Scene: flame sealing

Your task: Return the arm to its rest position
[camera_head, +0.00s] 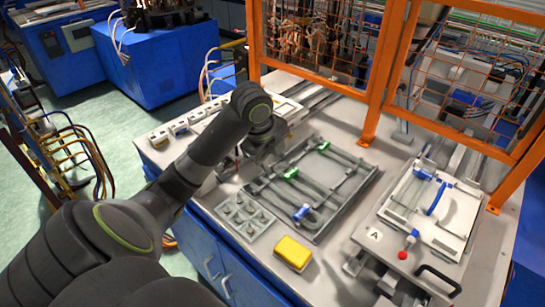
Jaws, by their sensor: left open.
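My left arm comes in from the lower left and reaches over the worktable (335,262). Its wrist bends down near the table's back left part. My left gripper (262,150) hangs below the wrist, beside the upper left edge of a grey tray (318,226). Its fingers are small and partly hidden, but it is open and I see nothing held in it. The tray holds dark tubes with green clips (291,173) and a blue clip (301,212). My right gripper is not in view.
A yellow block (292,253) and a grey holder with pegs (243,215) lie in front of the tray. A fixture plate marked A (374,236) with a red knob (402,255) stands right. An orange mesh frame (384,75) closes the back.

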